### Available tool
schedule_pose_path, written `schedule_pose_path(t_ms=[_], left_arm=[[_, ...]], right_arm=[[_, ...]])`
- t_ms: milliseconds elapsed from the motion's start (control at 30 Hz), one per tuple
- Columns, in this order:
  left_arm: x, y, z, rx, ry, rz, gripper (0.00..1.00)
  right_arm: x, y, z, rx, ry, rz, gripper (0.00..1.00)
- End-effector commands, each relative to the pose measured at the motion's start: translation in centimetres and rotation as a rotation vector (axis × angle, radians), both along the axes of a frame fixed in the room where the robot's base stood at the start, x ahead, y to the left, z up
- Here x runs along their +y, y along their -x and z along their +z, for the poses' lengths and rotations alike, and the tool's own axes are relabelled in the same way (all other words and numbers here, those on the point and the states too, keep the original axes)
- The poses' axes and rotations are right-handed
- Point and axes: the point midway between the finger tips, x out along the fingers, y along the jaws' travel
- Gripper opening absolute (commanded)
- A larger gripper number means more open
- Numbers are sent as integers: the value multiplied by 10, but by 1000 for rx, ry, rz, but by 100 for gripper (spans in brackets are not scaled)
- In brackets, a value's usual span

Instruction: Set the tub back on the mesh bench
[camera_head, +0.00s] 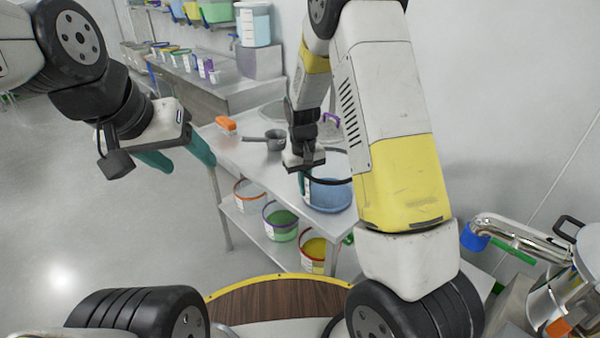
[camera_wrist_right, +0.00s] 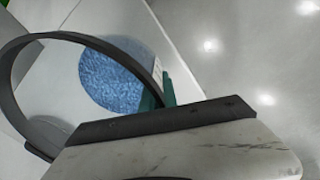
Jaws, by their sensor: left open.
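A clear tub (camera_head: 330,195) with a black rim and blue granules shows over the right end of the near steel bench (camera_head: 232,152). Part of it is hidden behind my right arm. In the right wrist view its blue contents (camera_wrist_right: 115,80) and curved black rim show close up. My right gripper (camera_head: 306,178) is at the tub's left side. Its green fingers (camera_wrist_right: 158,95) close on the rim beside a white label. I cannot tell whether the tub's base touches the bench top. My left gripper (camera_head: 180,154) is open and empty, left of the bench over the floor.
A dark scoop or pan (camera_head: 268,141) and an orange object (camera_head: 226,123) lie on the bench. Steel pipework (camera_head: 520,236) is at the right. The floor at left is clear.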

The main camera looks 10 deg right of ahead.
Motion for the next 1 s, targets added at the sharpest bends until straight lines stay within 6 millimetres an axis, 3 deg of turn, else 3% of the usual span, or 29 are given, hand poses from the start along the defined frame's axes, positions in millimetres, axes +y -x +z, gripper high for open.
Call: schedule_pose_path(t_ms=[267, 400, 767, 1000], left_arm=[[0, 0, 0, 0, 0, 0, 61], [0, 0, 0, 0, 0, 0, 61], [0, 0, 0, 0, 0, 0, 61], [0, 0, 0, 0, 0, 0, 61]], right_arm=[[0, 0, -1, -2, -1, 0, 0], [0, 0, -2, -2, -1, 0, 24], [0, 0, 1, -3, -1, 0, 24], [3, -1, 37, -9, -2, 0, 24]])
